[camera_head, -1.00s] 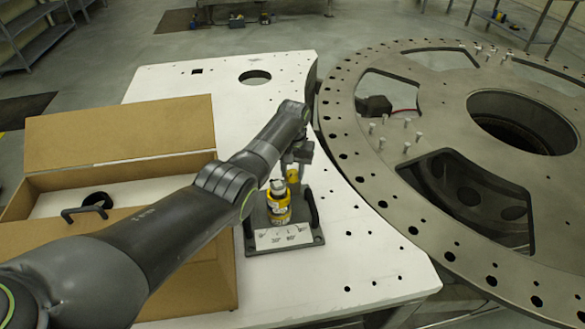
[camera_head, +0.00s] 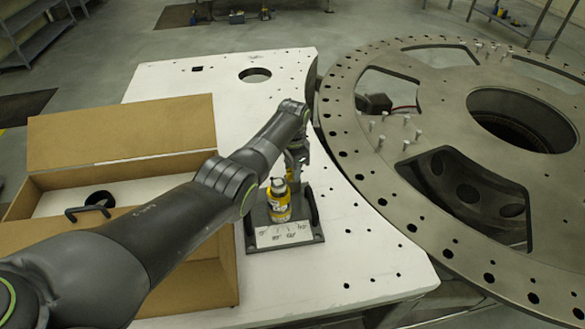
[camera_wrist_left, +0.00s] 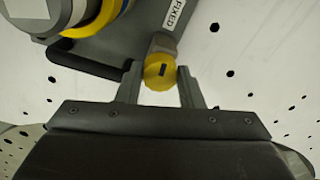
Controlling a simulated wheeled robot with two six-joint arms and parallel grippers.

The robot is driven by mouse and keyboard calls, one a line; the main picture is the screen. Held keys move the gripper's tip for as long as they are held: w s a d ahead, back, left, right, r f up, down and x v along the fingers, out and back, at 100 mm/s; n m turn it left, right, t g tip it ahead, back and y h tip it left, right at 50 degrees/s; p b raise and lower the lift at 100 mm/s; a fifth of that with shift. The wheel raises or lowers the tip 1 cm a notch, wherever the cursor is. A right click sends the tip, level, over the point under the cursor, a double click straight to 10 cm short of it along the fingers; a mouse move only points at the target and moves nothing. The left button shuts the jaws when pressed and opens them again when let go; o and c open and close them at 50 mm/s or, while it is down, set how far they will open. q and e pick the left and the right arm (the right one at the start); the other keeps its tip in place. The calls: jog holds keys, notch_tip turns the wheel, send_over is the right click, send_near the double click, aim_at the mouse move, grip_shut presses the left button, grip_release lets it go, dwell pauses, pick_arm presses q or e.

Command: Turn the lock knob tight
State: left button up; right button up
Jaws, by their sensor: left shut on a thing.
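The small yellow lock knob (camera_wrist_left: 160,71) with a dark mark on its face sits between the two fingers of my left gripper (camera_wrist_left: 160,88) in the left wrist view. My left gripper is shut on it. In the head view my left gripper (camera_head: 297,160) is behind the yellow and silver turret device (camera_head: 279,203), and the arm and device partly hide the knob. The device stands upright on a dark base plate (camera_head: 312,232) with a white scale label at its front. My right gripper is not in view.
A dark handle bar (camera_wrist_left: 85,60) runs close by the left finger in the wrist view. An open cardboard box (camera_head: 120,130) stands on the white table (camera_head: 370,255) at left. A large grey ring plate (camera_head: 350,110) lies at right. The table's front right is clear.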

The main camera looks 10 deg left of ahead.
pick_arm(q)
jog(key=shift+m, duration=0.6)
jog(key=o, duration=1)
notch_tip(320, 180, up, 18)
jog(key=b, duration=0.1)
jog(key=shift+f, duration=0.25)
